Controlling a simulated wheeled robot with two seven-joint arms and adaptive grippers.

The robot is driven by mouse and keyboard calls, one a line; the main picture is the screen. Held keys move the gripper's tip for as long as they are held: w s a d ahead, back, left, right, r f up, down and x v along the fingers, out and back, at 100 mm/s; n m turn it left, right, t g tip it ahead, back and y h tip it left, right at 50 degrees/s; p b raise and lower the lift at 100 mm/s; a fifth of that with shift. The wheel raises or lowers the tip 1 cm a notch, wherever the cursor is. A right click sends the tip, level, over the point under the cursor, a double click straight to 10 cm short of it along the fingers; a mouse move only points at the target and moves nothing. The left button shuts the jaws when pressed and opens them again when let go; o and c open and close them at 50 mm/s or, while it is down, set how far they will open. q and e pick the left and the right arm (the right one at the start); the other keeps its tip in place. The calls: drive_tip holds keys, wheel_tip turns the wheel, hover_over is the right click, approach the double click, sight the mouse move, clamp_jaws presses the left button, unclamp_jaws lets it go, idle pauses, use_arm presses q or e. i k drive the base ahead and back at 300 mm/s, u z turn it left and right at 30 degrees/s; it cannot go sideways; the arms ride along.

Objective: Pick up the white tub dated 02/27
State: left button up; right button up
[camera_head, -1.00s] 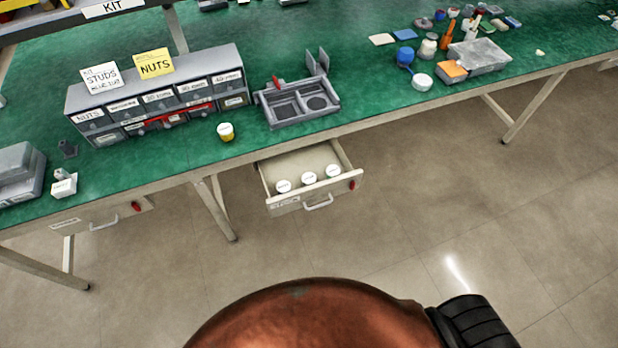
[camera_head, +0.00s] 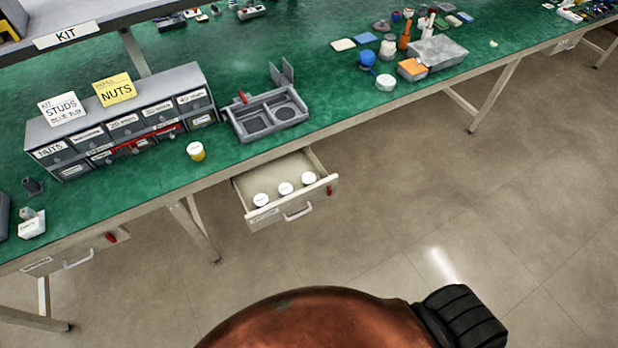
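Several white round-lidded tubs are in view, and their dates are too small to read. In the open drawer (camera_head: 265,226) under the bench stand a left tub (camera_head: 261,200), a middle tub (camera_head: 285,189) and a right tub (camera_head: 308,178), in a row near its front. Another white-lidded tub with a yellow body (camera_head: 196,151) stands on the green bench top. A white round container (camera_head: 385,82) stands farther right on the bench. I cannot tell which one is dated 02/27. Neither of my grippers is in view.
The green bench (camera_head: 330,90) carries a labelled drawer cabinet (camera_head: 125,118), a grey divided tray (camera_head: 268,115) and a grey bin (camera_head: 437,51) among small items. A closed drawer (camera_head: 75,252) is at lower left. The floor in front is clear.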

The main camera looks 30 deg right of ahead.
sight(285, 188)
drive_tip(key=z, duration=0.1)
drive_tip(key=k, duration=1)
drive_tip(key=u, duration=0.65)
drive_tip(key=i, duration=1.25)
drive_tip(key=z, duration=0.65)
